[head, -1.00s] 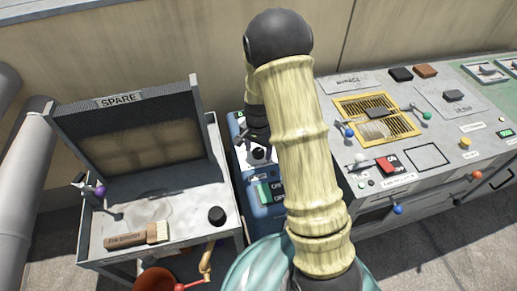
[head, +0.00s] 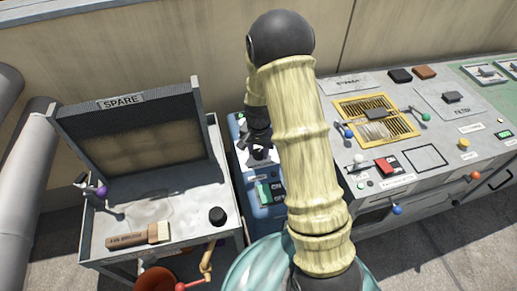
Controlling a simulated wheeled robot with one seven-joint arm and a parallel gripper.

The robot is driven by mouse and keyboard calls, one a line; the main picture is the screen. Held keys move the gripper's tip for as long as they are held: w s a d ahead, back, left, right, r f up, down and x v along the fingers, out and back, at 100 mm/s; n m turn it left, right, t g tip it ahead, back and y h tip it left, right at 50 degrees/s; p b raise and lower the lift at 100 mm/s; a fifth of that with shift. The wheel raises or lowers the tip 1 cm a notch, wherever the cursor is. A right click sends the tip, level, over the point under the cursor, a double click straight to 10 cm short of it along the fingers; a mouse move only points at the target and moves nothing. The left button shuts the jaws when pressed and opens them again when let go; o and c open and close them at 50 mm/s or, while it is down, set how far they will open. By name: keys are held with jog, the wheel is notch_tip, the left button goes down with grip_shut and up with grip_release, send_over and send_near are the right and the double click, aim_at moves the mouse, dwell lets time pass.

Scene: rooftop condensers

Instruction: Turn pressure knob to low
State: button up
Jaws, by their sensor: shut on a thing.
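The blue unit (head: 270,211) stands between the spare cart and the grey console, partly hidden behind my arm. On its top is a small white panel with a dark knob (head: 259,155), which I take to be the pressure knob. My gripper (head: 259,146) is over this panel, pointing down, with its fingers shut on the knob. The fingers hide most of the knob, so its pointer and any low marking cannot be read. A green switch with on and off lettering (head: 266,192) sits lower on the blue unit.
The cart labelled SPARE (head: 122,101) stands close on the left, holding a brush (head: 138,236) and a black knob (head: 217,215). The grey console (head: 428,154) on the right carries a yellow grille (head: 350,107), a red switch (head: 387,164) and several coloured levers.

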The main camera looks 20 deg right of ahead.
aim_at(259, 151)
jog(key=n+p, duration=0.1)
jog(key=n, duration=0.2)
jog(key=n+p, duration=0.2)
jog(key=n, duration=0.2)
jog(key=shift+w+d+r, duration=0.1)
jog(key=shift+d+r, duration=0.05)
jog(key=shift+d, duration=0.05)
jog(key=n+p, duration=0.1)
jog(key=n, duration=0.2)
jog(key=shift+n, duration=0.4)
jog(key=n+p, duration=0.2)
jog(key=n, duration=0.1)
jog(key=shift+w+n, duration=0.1)
jog(key=shift+n, duration=0.2)
jog(key=n+p, duration=0.2)
jog(key=n, duration=0.2)
jog(key=shift+a, duration=0.1)
jog(key=shift+n+p, duration=0.8)
jog(key=shift+n, duration=1.1)
jog(key=shift+a, duration=0.1)
jog(key=o, duration=1)
notch_tip(259, 151, up, 17)
jog(key=p, duration=0.1)
